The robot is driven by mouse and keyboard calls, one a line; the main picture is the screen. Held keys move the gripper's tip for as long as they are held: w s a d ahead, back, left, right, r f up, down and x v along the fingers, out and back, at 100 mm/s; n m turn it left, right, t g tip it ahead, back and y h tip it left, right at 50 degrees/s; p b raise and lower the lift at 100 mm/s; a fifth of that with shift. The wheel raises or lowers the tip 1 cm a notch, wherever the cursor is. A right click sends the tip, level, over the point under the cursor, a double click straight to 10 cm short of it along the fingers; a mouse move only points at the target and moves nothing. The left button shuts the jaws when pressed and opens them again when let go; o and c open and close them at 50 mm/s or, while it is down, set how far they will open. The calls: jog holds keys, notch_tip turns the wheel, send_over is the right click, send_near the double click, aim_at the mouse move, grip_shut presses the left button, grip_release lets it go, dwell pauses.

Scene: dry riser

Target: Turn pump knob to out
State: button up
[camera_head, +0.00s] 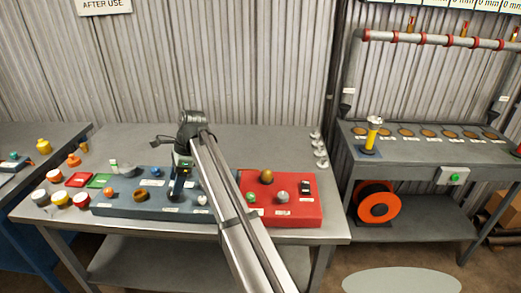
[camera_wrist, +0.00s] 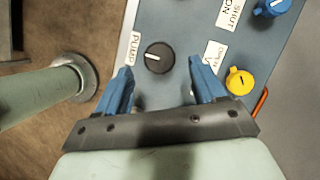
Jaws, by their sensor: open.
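The pump knob (camera_wrist: 159,57) is a round black knob on the blue-grey panel (camera_wrist: 185,22), beside a white label reading PUMP (camera_wrist: 135,48). A small pale mark shows on its top, but I cannot read its setting. My gripper (camera_wrist: 160,68) is open, with its blue fingers on either side of the knob in the wrist view and a clear gap to each. I cannot tell how high the fingertips are above the panel.
A yellow knob (camera_wrist: 239,82) and a blue knob (camera_wrist: 270,8) sit right of the right finger. A red panel (camera_head: 300,215) adjoins on the right of the bench. Loose caps (camera_head: 54,175) and red and green pads lie left. The bench behind is largely clear.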

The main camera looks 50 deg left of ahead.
jog(key=w+v, duration=0.1)
jog(key=v, duration=0.9)
jog(key=w+d+f+t+y, duration=0.1)
jog(key=w+d, duration=0.3)
jog(key=w, duration=0.7)
jog(key=w+d+f+t+y, duration=0.1)
jog(key=w+d, duration=0.4)
jog(key=w, duration=0.5)
notch_tip(320, 180, down, 2)
jog(key=shift+w+f+t+y, duration=0.3)
jog(key=shift+w+t, duration=0.1)
jog(key=shift+t, duration=0.4)
jog(key=shift+d, duration=0.1)
